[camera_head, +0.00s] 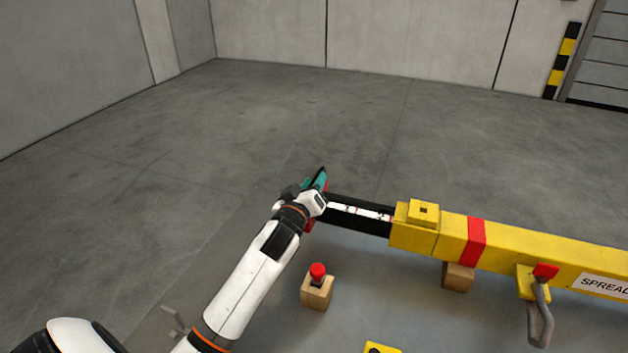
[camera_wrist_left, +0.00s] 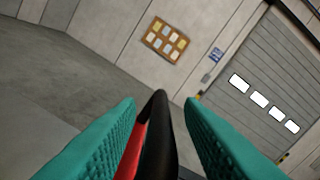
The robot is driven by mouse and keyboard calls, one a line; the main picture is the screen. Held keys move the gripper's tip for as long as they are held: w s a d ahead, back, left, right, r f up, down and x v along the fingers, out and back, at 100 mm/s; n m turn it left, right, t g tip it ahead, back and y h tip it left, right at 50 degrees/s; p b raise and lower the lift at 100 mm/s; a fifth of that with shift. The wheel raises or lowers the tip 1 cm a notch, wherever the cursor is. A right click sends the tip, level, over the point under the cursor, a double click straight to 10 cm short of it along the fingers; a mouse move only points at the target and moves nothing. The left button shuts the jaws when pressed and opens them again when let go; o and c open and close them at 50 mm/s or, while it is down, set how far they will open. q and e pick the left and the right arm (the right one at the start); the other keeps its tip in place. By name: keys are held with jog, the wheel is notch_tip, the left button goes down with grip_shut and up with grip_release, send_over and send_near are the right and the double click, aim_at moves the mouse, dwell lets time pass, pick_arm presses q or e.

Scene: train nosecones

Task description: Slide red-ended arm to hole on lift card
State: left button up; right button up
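The red-ended arm is a black bar (camera_head: 362,214) with a white marked scale, sticking out of the left end of a yellow spreader beam (camera_head: 505,244). My left gripper (camera_head: 318,181) is at the bar's outer end and covers most of its red tip. In the left wrist view, its teal fingers (camera_wrist_left: 161,103) stand on both sides of a black and red piece (camera_wrist_left: 157,140). A gap shows on the right side of this piece, so the fingers look open around it. I cannot make out a lift card or its hole. My right gripper is not in view.
A wooden block (camera_head: 317,292) with a red-topped pin stands below the bar. Another wooden block (camera_head: 458,276) is under the beam. A grey hook-like handle (camera_head: 541,318) hangs from the beam. A yellow piece (camera_head: 380,348) is cut off at the bottom edge. The floor beyond is clear.

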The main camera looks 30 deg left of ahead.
pick_arm(q)
jog(key=shift+w+a, duration=0.15)
jog(key=shift+w, duration=0.4)
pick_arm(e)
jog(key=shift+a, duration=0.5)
pick_arm(q)
grip_shut()
jog(key=shift+r+p, duration=0.1)
jog(key=shift+p, duration=0.25)
jog(key=shift+d, duration=0.2)
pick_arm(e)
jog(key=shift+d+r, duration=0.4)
pick_arm(q)
grip_release()
